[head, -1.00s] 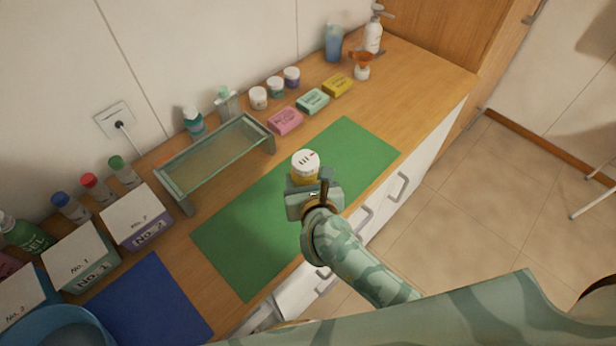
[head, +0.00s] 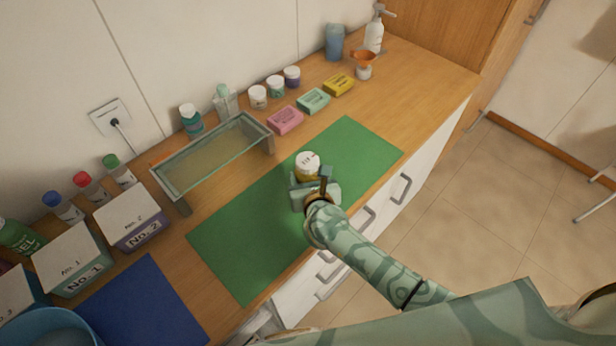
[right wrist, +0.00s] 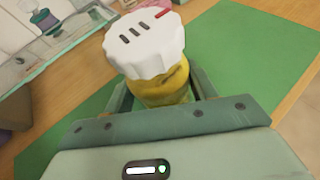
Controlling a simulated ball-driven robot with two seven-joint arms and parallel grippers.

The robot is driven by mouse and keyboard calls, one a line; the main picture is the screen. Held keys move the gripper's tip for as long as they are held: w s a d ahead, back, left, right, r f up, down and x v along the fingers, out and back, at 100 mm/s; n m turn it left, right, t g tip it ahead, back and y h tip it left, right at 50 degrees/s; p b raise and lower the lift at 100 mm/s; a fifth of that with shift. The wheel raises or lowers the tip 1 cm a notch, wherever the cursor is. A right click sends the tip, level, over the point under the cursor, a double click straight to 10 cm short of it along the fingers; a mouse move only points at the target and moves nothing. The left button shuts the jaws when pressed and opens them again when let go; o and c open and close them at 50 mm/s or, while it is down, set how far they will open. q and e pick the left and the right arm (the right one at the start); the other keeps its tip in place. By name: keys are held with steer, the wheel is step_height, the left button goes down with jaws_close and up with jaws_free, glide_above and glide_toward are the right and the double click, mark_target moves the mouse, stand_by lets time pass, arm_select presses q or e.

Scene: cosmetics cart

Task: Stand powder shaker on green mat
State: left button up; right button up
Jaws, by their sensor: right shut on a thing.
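The powder shaker (head: 308,164) has a white ridged cap with dark slots and a red mark, and a yellow body. It is upright over the green mat (head: 245,235). My right gripper (head: 315,188) is shut on its body. In the right wrist view the shaker (right wrist: 150,50) sits between the two fingers, with the mat (right wrist: 245,60) behind it. The shaker's base is hidden by the gripper, so I cannot tell whether it touches the mat. My left gripper is not in view.
A glass-topped stand (head: 213,157) is left of the mat. Pink (head: 285,120), mint and yellow soap bars lie behind it. A blue mat (head: 145,305) and labelled boxes (head: 130,220) are at the left. Much of the green mat is bare.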

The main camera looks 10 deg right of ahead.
steer(key=shift+f, duration=0.2)
steer(key=o, duration=1)
steer(key=shift+s+r, duration=0.25)
steer(key=shift+r, duration=0.1)
steer(key=p+v, duration=0.2)
steer(key=v, duration=0.9)
steer(key=shift+s, duration=0.25)
